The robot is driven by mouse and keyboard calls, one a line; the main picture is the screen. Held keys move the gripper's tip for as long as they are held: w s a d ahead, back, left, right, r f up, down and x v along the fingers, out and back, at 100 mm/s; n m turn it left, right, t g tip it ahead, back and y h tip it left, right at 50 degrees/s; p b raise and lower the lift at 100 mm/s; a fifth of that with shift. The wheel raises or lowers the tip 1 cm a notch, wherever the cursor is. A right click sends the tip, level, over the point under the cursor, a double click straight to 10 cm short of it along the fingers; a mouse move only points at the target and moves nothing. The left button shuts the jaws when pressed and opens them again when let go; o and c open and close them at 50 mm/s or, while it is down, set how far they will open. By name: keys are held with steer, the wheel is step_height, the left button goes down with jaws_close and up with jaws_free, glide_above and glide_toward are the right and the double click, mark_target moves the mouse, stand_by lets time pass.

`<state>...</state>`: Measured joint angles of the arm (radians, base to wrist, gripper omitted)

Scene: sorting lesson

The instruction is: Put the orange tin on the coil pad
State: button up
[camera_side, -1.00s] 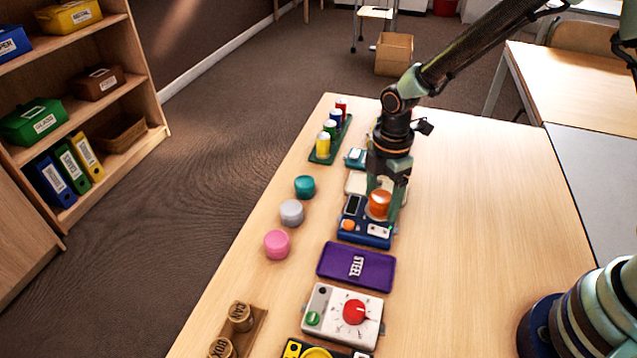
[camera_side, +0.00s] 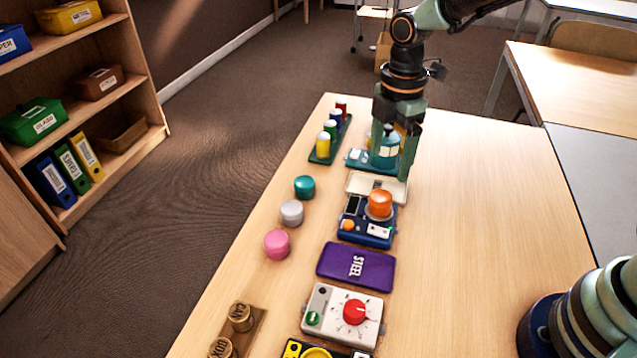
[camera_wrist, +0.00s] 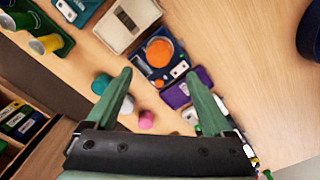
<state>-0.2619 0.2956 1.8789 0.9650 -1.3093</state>
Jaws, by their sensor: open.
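The orange tin (camera_side: 380,204) stands upright on the upper right part of a dark blue device (camera_side: 365,235) with a small screen and an orange button. The tin covers the spot beneath it, so the coil pad is hidden or cannot be told apart from the device. In the wrist view the tin (camera_wrist: 159,52) sits on the blue device (camera_wrist: 140,72), clear of both fingers. My gripper (camera_side: 391,165) is open and empty, raised above and beyond the tin. Its spread green fingers (camera_wrist: 160,76) show in the wrist view.
A purple STEEL pad (camera_side: 356,267) and a white dial box (camera_side: 343,315) are nearer. Teal (camera_side: 304,187), grey (camera_side: 292,213) and pink (camera_side: 277,244) tins stand left.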

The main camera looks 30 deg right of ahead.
steer(key=s+d+r+m+t, duration=0.5)
steer(key=s+d+r+m, duration=0.5)
steer(key=m, duration=0.8)
steer(key=shift+d+r+t, duration=0.2)
steer(key=shift+r+t, duration=0.1)
steer(key=shift+r, duration=0.3)
steer(key=shift+s, duration=0.1)
